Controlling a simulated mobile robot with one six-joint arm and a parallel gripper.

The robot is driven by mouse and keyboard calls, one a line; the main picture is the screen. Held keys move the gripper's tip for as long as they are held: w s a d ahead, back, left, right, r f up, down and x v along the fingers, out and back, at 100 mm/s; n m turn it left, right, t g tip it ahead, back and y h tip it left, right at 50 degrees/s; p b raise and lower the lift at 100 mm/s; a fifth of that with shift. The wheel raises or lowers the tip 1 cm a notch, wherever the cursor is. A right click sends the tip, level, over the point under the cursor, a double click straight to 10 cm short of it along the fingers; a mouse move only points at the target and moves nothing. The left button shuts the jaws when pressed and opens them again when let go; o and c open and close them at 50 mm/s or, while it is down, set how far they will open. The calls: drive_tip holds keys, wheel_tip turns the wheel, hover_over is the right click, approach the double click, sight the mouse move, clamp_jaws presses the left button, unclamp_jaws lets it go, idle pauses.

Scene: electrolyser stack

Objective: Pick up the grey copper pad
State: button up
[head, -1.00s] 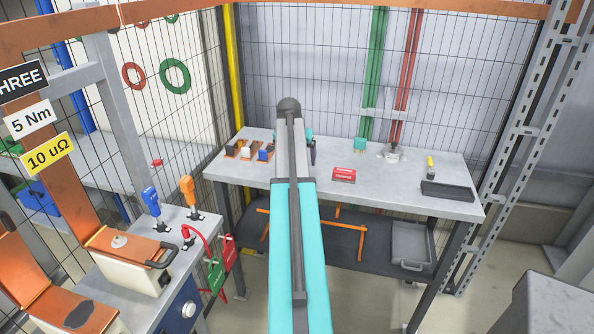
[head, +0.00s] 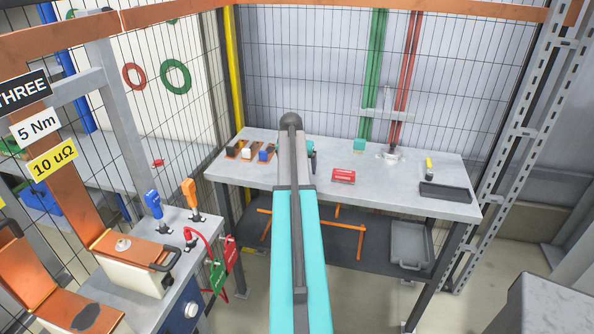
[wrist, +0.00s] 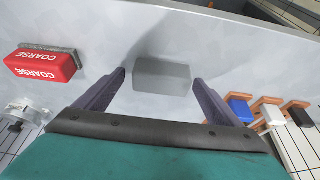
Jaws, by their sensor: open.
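The grey pad (wrist: 162,84) is a plain grey block lying on the light grey bench top, in the middle of the wrist view. My gripper (wrist: 160,76) is open, with one dark finger on each side of the pad and a visible gap to each side. Whether the fingertips are down at the pad's height is hard to tell. In the head view the pad is hidden behind my arm, and only a bit of my gripper (head: 312,158) shows above the bench.
A red block marked COARSE (wrist: 42,64) lies left of the pad in the wrist view. Blue (wrist: 238,110), white (wrist: 271,115) and black blocks on orange holders stand at the right. The bench (head: 400,178) also carries a dark tray (head: 446,192).

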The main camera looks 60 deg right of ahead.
idle(0.5)
drive_tip(key=c, duration=1.1)
drive_tip(key=shift+r, duration=0.1)
drive_tip(key=shift+c, duration=0.2)
wheel_tip(320, 180, up, 28)
drive_tip(key=b, duration=0.6)
